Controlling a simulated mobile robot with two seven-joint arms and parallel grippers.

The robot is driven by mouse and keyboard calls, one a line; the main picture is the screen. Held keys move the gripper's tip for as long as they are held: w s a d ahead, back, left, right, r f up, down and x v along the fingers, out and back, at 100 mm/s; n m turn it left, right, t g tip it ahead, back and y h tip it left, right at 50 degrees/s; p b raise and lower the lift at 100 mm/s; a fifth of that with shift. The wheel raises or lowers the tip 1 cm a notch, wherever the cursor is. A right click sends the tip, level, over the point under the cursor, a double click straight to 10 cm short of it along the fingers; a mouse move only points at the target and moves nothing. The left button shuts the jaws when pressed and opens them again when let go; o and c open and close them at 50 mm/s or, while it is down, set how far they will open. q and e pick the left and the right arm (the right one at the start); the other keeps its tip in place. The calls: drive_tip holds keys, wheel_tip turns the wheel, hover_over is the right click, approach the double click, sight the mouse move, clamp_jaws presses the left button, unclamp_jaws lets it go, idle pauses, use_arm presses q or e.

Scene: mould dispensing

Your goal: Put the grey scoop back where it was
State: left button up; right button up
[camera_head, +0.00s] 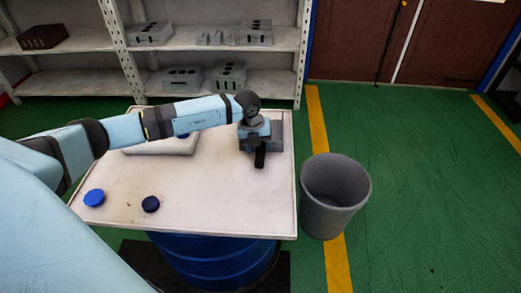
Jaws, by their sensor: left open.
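My left arm reaches in from the left over the white table (200,215). My left gripper (260,158) is open and points down at the table's right side. A dark grey, blocky object (275,132) lies right behind and beside the gripper, partly hidden by it. I cannot tell whether they touch. No grey scoop can be made out clearly; the arm and gripper cover part of the table. My right gripper is not in view.
A pale container (170,147) stands partly behind my arm. A bright blue round lid (94,197) and a dark blue round piece (150,204) lie at front left. A grey bin (335,195) stands right of the table. Shelves (205,75) with grey blocks are behind.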

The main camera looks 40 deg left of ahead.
use_arm(q)
wheel_tip(320, 180, up, 10)
drive_tip(key=s+a, duration=0.1)
drive_tip(key=shift+a+f+p, duration=0.2)
drive_tip(key=shift+a+p, duration=0.05)
drive_tip(key=shift+p, duration=0.05)
drive_tip(key=shift+s+f, duration=0.1)
drive_tip(key=shift+s, duration=0.1)
